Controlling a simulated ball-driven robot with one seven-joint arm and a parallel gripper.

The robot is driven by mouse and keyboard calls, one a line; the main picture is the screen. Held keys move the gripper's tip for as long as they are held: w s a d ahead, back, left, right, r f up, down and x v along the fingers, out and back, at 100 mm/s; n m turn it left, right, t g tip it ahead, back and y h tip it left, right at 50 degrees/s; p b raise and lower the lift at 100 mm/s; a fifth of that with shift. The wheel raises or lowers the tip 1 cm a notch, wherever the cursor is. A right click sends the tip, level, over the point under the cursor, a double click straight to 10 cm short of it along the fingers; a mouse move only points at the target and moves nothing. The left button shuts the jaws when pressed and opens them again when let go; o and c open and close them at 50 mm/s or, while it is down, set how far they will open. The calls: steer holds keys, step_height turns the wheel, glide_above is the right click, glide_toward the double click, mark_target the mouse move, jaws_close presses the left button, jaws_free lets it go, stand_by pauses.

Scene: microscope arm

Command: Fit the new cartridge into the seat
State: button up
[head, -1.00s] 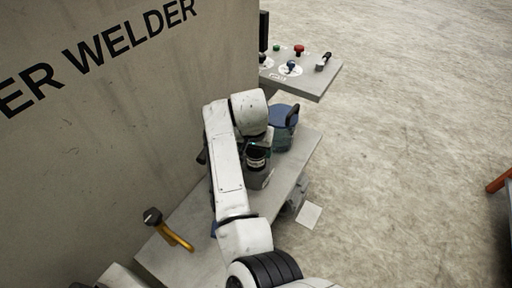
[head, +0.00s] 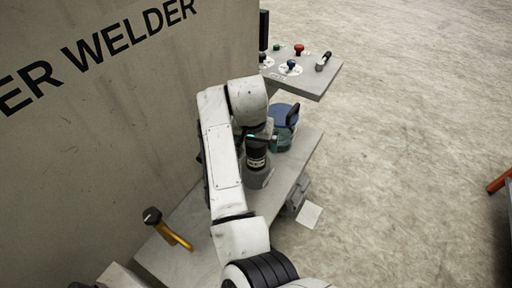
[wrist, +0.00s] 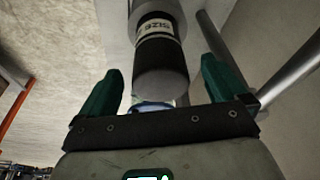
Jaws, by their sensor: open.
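The cartridge (head: 257,157), a dark cylinder with a pale label band, stands on a grey round seat (head: 258,178) on the ledge in the head view. Whether it is fully down in the seat cannot be told. In the head view my gripper (head: 262,137) is at the cartridge's upper end, partly hidden by my arm.
A blue container (head: 284,122) with a dark handle stands just behind the cartridge. A yellow-handled lever (head: 176,236) stands at the ledge's near end. A panel (head: 318,82) with coloured knobs juts out at the back. The welder wall (head: 100,150) closes off the left. Open floor lies right.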

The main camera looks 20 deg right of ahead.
steer(key=v, duration=0.6)
steer(key=shift+s+r, duration=0.15)
steer(key=shift+r, duration=0.2)
